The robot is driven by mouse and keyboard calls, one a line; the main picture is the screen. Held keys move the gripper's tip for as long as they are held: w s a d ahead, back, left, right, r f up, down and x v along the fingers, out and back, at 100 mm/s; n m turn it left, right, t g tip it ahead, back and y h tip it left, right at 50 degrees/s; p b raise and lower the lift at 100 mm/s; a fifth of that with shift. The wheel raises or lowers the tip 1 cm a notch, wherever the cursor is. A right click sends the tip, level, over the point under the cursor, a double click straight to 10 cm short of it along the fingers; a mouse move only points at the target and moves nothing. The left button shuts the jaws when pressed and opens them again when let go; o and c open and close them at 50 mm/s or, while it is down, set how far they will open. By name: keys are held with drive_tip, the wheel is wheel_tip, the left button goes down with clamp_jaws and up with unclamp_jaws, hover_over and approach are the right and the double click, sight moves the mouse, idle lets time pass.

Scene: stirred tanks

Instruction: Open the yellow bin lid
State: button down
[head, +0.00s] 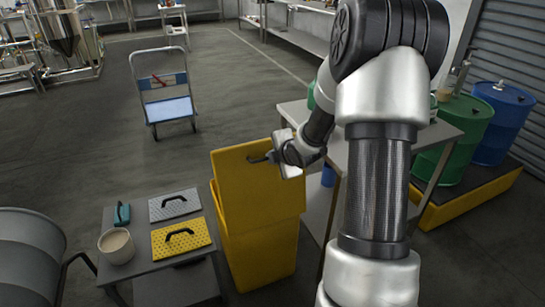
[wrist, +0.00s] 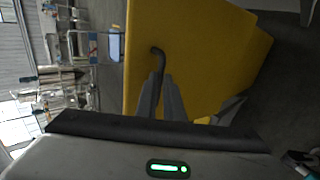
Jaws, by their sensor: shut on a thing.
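The yellow bin (head: 262,262) stands in the middle foreground, between a low grey table and a taller grey table. Its yellow lid (head: 236,178) is raised and steeply tilted above the bin body. The lid also fills much of the wrist view (wrist: 205,45). My gripper (head: 270,157) is at the upper part of the lid, with the arm reaching in from the right. In the wrist view my gripper's fingers (wrist: 161,90) are shut on the lid's dark handle (wrist: 157,55). The inside of the bin is hidden from the head view.
The low table (head: 142,262) holds a grey plate (head: 175,203), a yellow plate (head: 170,247), a round tub (head: 116,245) and a teal-handled tool (head: 122,214). The taller table (head: 440,131) and green drum (head: 465,130) stand right. A blue cart (head: 168,108) stands on open floor behind.

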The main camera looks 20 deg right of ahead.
drive_tip(key=s+f, duration=0.2)
drive_tip(key=f, duration=0.1)
drive_tip(key=shift+d+g, duration=0.1)
drive_tip(key=shift+g, duration=0.3)
drive_tip(key=c, duration=1.8)
unclamp_jaws()
drive_tip(key=shift+w+f, duration=0.1)
drive_tip(key=shift+w, duration=0.05)
drive_tip(key=shift+c, duration=0.2)
drive_tip(key=p+v, duration=0.6)
drive_tip(key=v, duration=1.1)
drive_tip(key=shift+r, duration=0.65)
drive_tip(key=shift+w, duration=0.15)
